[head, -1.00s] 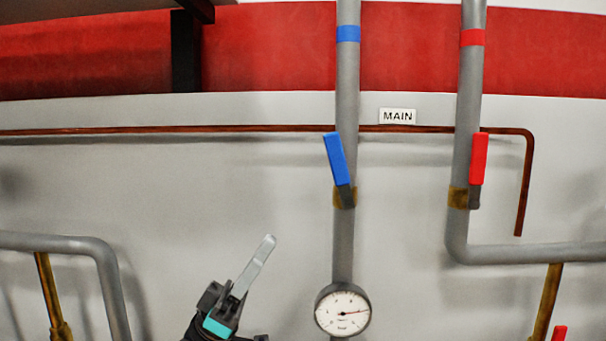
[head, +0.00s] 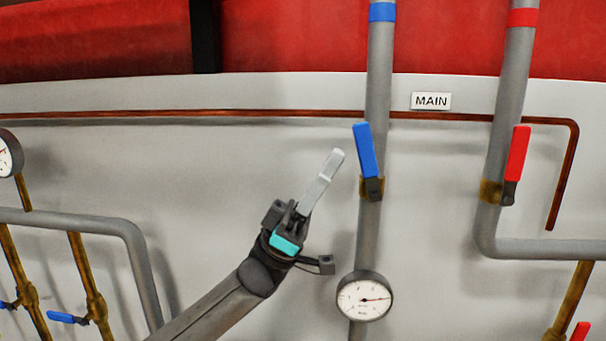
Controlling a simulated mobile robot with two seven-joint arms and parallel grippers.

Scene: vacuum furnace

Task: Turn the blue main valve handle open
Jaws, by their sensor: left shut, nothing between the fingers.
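The blue main valve handle (head: 366,151) is on the grey vertical pipe (head: 378,75) below a blue band, left of and below the MAIN label (head: 431,101). The handle points up, tilted slightly left of the pipe's line, with its pivot on a brass valve body (head: 371,188). My left gripper (head: 334,158) is shut and empty. Its fingers point up and to the right, and in the picture their tips are just left of the handle, with a small gap. The depth between them is hard to tell. My right gripper is not in view.
A red valve handle (head: 517,153) is on the pipe to the right. A pressure gauge (head: 364,297) sits on the main pipe below the valve. A thin copper pipe (head: 250,113) runs across the wall. Smaller blue handles (head: 67,318) are at lower left.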

